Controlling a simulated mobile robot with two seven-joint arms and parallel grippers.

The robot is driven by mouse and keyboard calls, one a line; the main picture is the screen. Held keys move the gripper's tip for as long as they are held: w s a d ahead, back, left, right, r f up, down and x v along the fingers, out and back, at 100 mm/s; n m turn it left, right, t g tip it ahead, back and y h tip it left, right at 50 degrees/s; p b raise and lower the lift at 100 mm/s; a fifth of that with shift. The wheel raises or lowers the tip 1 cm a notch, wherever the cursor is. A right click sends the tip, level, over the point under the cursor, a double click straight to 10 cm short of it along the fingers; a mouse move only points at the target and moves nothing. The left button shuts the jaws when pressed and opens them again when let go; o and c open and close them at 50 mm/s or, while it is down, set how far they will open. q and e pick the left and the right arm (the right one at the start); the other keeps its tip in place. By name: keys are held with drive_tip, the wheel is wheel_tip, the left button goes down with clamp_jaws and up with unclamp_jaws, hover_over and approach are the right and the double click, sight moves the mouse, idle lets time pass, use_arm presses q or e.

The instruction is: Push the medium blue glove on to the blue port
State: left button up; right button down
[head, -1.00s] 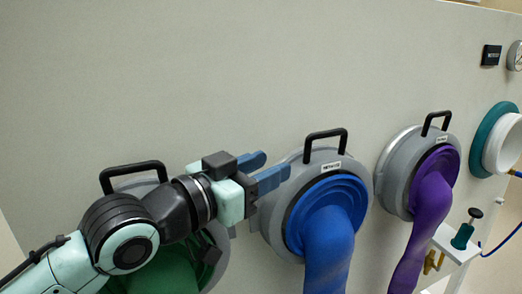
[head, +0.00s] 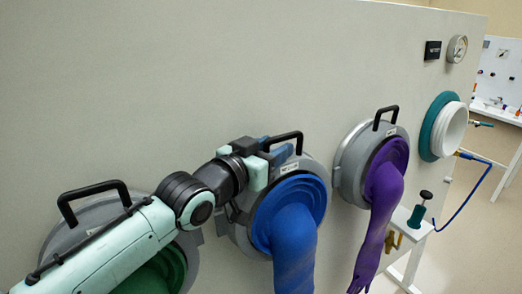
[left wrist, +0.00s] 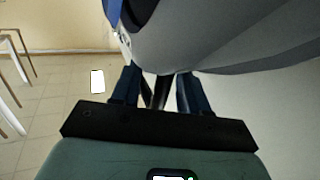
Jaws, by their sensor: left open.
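The blue glove (head: 293,240) hangs from the blue port, its ribbed cuff (head: 290,200) at the front of the port's grey ring (head: 243,238). A black handle (head: 287,137) tops the ring. My left gripper (head: 280,151) is open at the ring's upper left, close to the handle. In the left wrist view, the gripper (left wrist: 158,88) has its two dark blue fingers apart with the black handle (left wrist: 161,92) showing between them. I cannot tell whether they touch it. The grey ring (left wrist: 225,40) fills the upper right there. My right gripper is not in view.
A green-gloved port (head: 85,215) lies behind my left arm, and a purple-gloved port (head: 352,165) stands to the right. Further right are a teal and white port (head: 450,128), a small shelf (head: 410,224) and a blue hose (head: 470,205).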

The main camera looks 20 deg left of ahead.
use_arm(q)
drive_tip(key=shift+w, duration=0.1)
clamp_jaws()
drive_tip(key=c, duration=0.6)
unclamp_jaws()
clamp_jaws()
drive_tip(key=shift+r, duration=0.1)
drive_tip(key=shift+r, duration=0.2)
